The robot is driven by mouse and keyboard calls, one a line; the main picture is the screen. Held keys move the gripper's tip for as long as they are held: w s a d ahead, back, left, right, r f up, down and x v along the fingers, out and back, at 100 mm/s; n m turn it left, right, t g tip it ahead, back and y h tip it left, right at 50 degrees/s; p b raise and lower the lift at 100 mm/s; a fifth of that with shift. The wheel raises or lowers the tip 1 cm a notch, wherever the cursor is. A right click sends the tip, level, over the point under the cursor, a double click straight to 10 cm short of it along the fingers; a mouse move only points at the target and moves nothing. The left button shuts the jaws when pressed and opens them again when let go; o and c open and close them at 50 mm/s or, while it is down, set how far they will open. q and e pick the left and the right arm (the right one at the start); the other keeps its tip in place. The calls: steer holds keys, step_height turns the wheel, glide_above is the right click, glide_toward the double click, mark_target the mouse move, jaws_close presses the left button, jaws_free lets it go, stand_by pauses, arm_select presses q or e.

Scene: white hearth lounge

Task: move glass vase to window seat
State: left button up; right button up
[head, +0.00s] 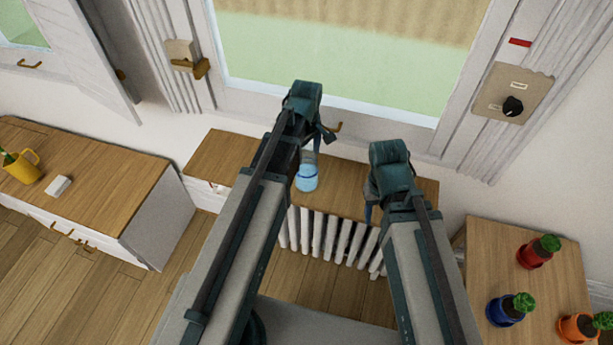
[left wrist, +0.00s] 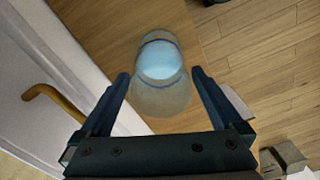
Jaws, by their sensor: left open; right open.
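The glass vase (head: 307,178), clear with a light blue part and a darker blue ring, appears to stand on the wooden top of the window seat (head: 345,185) under the window. My left gripper (head: 318,138) is open and over the vase. In the left wrist view the vase (left wrist: 160,62) sits between and just beyond the open fingertips (left wrist: 160,78), with no clear contact. My left arm hides part of the window seat and some of the vase's surroundings. My right gripper (head: 370,200) is open and empty near the right part of the seat.
White radiator bars (head: 325,235) are below the seat. A table (head: 490,260) at right holds red, blue and orange pots. The window handle (head: 335,128) is close to my left gripper.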

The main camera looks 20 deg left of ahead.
arm_select(q)
steer(key=shift+c, duration=0.3)
jaws_close()
steer(key=shift+r, duration=0.1)
arm_select(e)
steer(key=shift+r, duration=0.1)
